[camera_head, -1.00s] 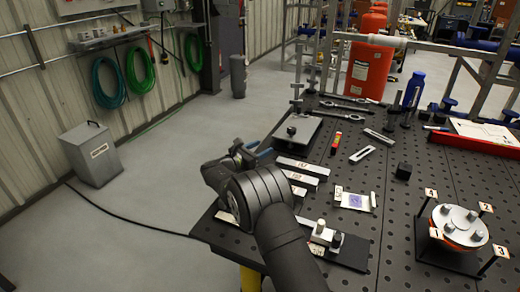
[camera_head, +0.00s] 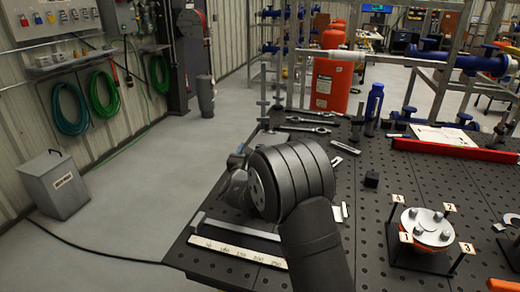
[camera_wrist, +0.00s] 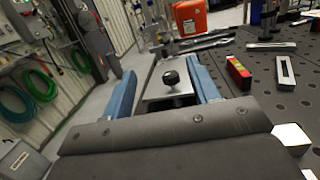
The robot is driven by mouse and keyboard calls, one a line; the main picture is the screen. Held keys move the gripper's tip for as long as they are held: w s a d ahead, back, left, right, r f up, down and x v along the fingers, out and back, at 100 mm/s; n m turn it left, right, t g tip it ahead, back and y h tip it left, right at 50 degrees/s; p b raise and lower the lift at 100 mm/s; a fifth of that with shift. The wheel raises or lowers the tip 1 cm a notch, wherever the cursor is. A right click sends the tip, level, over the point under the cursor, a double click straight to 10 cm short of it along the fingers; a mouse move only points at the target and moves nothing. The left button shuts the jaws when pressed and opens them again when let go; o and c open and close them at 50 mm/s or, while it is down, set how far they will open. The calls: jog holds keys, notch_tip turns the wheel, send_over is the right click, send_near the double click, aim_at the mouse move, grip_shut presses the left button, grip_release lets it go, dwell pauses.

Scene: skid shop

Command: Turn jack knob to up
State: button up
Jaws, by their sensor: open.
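In the wrist view a round black knob (camera_wrist: 171,78) stands on a flat grey metal plate (camera_wrist: 158,92), which I take to be the jack. The knob appears ahead of the fingers; I see no contact. Its turn position cannot be read. In the camera_head view my gripper (camera_head: 238,158) is mostly behind my wrist, and the knob and plate are hidden there.
A red level (camera_wrist: 238,72) and a slotted bar (camera_wrist: 285,72) lie to the right of the plate. On the black perforated table (camera_head: 370,235), a ruler (camera_head: 240,250) is at the front left and a numbered round flange (camera_head: 428,225) is at the right.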

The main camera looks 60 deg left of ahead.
jog(key=d+f+g, duration=0.1)
jog(key=f, duration=0.1)
jog(key=d+f+n+g, duration=0.1)
jog(key=d+f, duration=0.1)
jog(key=d+f+n+g+y, duration=0.1)
jog(key=f, duration=0.1)
jog(key=shift+w+d+f+g, duration=0.2)
jog(key=shift+w+f+g, duration=0.05)
jog(key=shift+g, duration=0.15)
jog(key=shift+a+f, duration=0.15)
jog(key=shift+f, duration=0.3)
jog(key=x, duration=1.7)
jog(key=shift+w+a, duration=0.1)
jog(key=shift+w, duration=0.05)
jog(key=c, duration=1)
